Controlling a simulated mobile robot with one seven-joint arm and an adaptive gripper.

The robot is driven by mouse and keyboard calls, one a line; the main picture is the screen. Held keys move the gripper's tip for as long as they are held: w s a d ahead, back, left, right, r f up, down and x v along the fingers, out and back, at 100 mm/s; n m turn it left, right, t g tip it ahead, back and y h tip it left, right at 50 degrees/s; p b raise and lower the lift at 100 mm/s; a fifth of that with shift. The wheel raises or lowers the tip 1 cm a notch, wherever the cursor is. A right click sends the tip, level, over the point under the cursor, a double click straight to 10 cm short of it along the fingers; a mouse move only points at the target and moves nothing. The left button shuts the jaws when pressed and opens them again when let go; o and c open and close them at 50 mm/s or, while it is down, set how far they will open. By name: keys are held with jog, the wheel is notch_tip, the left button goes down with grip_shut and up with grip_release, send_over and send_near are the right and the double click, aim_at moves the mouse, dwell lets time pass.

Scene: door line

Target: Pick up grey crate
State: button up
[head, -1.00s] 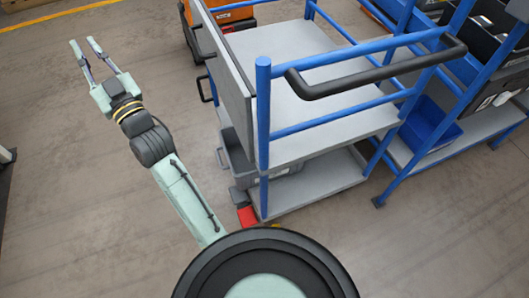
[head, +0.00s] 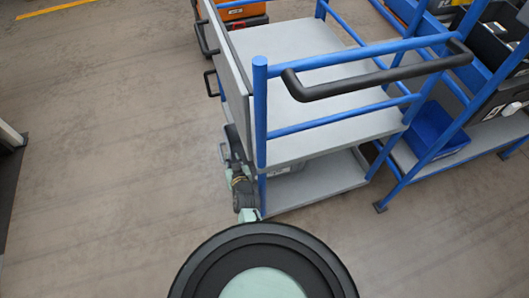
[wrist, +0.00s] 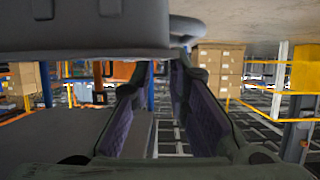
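The grey crate is mostly hidden in the head view; a small grey part of it (head: 285,170) shows on the cart's lower shelf (head: 318,185), under the upper deck. In the wrist view a grey body with recesses, apparently the crate (wrist: 90,28), fills the upper left, close to my gripper. My gripper (wrist: 166,72) is open, with two purple-padded fingers apart and background visible between them. In the head view my gripper is low beside the cart's left side, partly covered by the cart. I cannot tell whether a finger touches the crate.
The cart's upper deck (head: 320,110) is empty, with blue rails and a black handle (head: 375,78). A blue-framed rack with a blue bin (head: 435,130) stands at the right. An orange machine (head: 243,10) is behind the cart. The floor at left is clear.

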jog(key=b+x, duration=0.1)
jog(key=x, duration=0.5)
jog(key=shift+w+a+b, duration=0.15)
jog(key=shift+w+b, duration=0.1)
jog(key=shift+b, duration=0.15)
jog(key=shift+c, duration=0.2)
grip_shut()
jog(key=shift+w+r, duration=0.1)
jog(key=shift+r, duration=0.1)
